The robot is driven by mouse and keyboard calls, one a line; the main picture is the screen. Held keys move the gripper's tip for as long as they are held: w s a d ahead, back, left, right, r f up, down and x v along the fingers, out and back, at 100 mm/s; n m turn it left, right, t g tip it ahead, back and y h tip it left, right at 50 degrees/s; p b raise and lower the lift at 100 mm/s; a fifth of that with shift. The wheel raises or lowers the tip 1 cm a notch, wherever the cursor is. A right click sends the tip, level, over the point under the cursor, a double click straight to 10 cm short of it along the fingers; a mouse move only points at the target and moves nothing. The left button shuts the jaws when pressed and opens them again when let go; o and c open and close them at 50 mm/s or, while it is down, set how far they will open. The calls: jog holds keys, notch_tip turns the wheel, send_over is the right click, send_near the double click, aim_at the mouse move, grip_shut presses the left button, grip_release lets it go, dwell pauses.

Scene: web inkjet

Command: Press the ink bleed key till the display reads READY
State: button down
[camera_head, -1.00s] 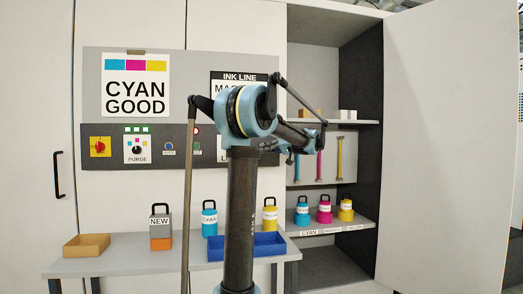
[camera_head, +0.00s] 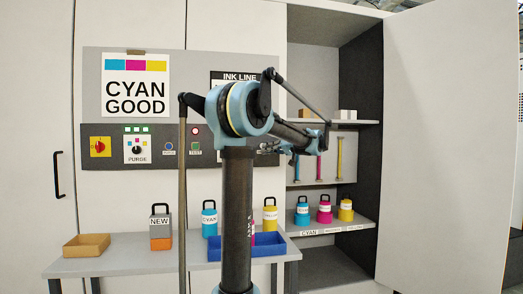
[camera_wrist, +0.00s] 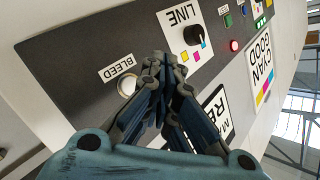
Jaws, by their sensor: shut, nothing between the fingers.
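The bleed key (camera_wrist: 127,86) is a pale round button below its BLEED label (camera_wrist: 117,67) on the dark panel in the wrist view. My gripper (camera_wrist: 163,62) is shut and empty, its fingertips just right of the key in that view. The fingers cover part of the key's right side; I cannot tell whether they touch it.
A LINE knob (camera_wrist: 193,35) and a red lamp (camera_wrist: 234,45) are nearby on the panel. Below, a bench (camera_head: 130,262) holds a blue tray (camera_head: 268,246), a tan tray (camera_head: 87,245) and bottles. An open cabinet (camera_head: 360,170) stands right.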

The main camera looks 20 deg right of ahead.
jog(key=shift+s+a, duration=0.2)
jog(key=shift+s, duration=0.9)
jog(key=s+a+f+g+h, duration=0.1)
jog(key=s+a+f+g, duration=0.2)
jog(key=a+f, duration=0.45)
jog(key=s+a+f+g, duration=0.2)
jog(key=s+a+f, duration=0.25)
jog(key=a, duration=0.65)
jog(key=s+a+f+g+h, duration=0.1)
jog(key=s+a+f+g, duration=0.15)
jog(key=a+f, duration=0.6)
jog(key=s+a+f+g+h, duration=0.2)
jog(key=s+f+h, duration=0.1)
jog(key=s+f, duration=0.8)
jog(key=s+a+f+n+g+h, duration=0.1)
jog(key=s+a+f+g+h, duration=0.1)
jog(key=s+f, duration=0.9)
jog(key=shift+a+f+h, duration=0.4)
jog(key=shift+a+h, duration=0.35)
jog(key=shift+h, duration=0.25)
